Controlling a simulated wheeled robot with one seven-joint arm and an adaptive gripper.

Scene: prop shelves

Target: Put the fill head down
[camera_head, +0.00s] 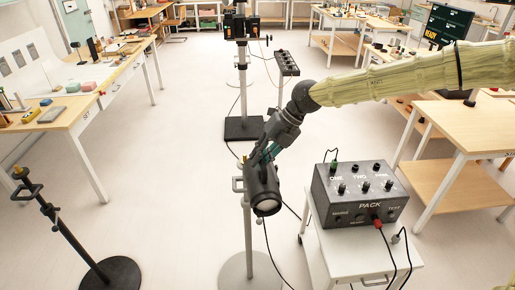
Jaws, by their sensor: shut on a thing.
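The fill head (262,187) is a dark cylindrical lamp with a pale round lens facing the front and tilted down. My gripper (268,154) comes down from the upper right and is shut on the rear upper part of the head; its fingertips are partly hidden. A light stand with a pale pole (248,238) and a round grey base rises directly below the head. Whether the head touches this stand's top or is just in front of it, I cannot tell.
The grey PACK box (360,195) sits on a white cart (365,248) at the right, with cables hanging. A far stand (242,80) carries dark units. Benches line both sides; open floor lies left of centre.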

